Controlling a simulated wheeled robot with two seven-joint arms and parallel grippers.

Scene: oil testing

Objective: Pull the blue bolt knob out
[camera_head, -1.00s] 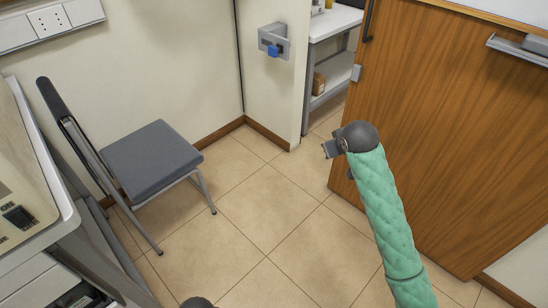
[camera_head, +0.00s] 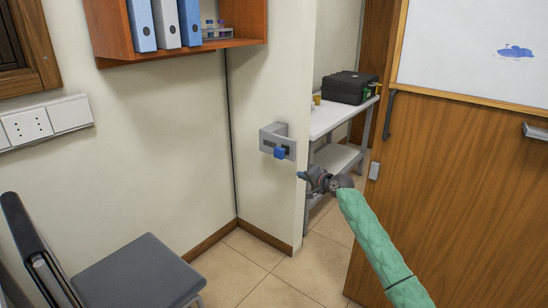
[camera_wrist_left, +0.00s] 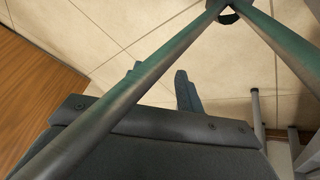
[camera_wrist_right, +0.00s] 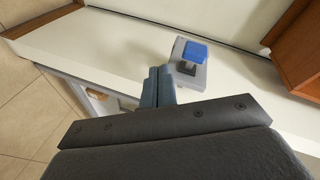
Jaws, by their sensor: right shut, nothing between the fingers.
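The blue bolt knob (camera_head: 279,153) sits on a grey metal bolt mount (camera_head: 270,136) on the cream wall, near the wall's outer corner. In the right wrist view the blue knob (camera_wrist_right: 195,51) and its grey mount (camera_wrist_right: 201,75) lie just beyond and right of the fingertips. My right gripper (camera_head: 302,175) is right of and below the knob in the head view. Its fingers (camera_wrist_right: 158,72) are shut, empty and apart from the knob. My left gripper (camera_wrist_left: 158,72) is open and empty; a grey bar crosses in front of one finger. It is out of the head view.
A grey chair (camera_head: 138,275) stands at lower left. A wooden shelf (camera_head: 185,47) with binders hangs on the wall. A wooden door (camera_head: 455,190) stands open at right. Behind the wall corner is a white table (camera_head: 330,119) with a black case (camera_head: 350,87).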

